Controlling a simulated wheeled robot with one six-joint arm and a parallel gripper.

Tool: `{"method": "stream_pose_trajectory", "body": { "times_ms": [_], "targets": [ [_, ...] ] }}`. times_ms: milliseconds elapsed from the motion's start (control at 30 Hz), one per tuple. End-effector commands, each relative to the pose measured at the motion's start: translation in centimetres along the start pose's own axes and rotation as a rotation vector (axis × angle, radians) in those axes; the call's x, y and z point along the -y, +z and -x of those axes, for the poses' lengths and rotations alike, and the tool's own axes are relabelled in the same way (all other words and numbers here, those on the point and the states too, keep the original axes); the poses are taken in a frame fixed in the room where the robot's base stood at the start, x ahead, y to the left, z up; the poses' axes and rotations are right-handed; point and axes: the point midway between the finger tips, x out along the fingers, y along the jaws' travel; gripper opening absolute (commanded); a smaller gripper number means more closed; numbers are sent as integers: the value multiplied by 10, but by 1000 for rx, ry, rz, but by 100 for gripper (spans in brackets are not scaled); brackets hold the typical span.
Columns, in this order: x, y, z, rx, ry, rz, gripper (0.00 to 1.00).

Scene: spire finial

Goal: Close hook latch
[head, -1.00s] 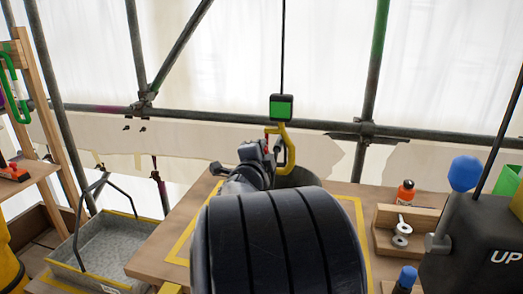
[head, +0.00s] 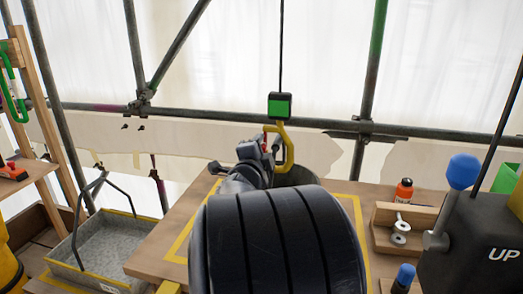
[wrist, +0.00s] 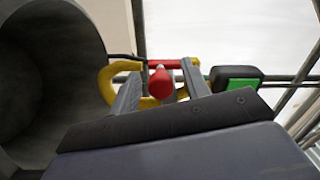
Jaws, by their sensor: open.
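A yellow hook (head: 289,148) hangs from a black block with a green face (head: 280,106) on a thin cable, above the wooden table. In the wrist view the yellow hook (wrist: 108,75) lies sideways, with its block (wrist: 234,77) to the right. A red latch bar (wrist: 172,64) with a rounded red knob (wrist: 159,84) crosses the hook. My gripper (wrist: 160,88) is open, with one finger on each side of the knob. Contact with the knob cannot be told. In the head view my gripper (head: 262,150) is at the hook's left side, and my arm hides part of the scene.
A grey round vessel (head: 299,175) stands beneath the hook and fills the left of the wrist view (wrist: 45,75). A wooden holder (head: 385,240), an orange bottle (head: 404,190) and a dark UP control box (head: 470,255) are on the right. A grey tray (head: 105,255) is at left.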

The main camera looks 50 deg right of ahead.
Motion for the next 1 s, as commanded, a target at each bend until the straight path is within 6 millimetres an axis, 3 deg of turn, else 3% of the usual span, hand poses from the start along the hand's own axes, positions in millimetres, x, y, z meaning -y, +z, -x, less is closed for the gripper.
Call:
{"method": "stream_pose_trajectory", "body": {
  "times_ms": [167,600,1000],
  "targets": [
    [1,0,20,2,-1,-1,45],
    [2,1,94,3,-2,-1,45],
    [-1,0,107,0,1,0,45]
  ]
}}
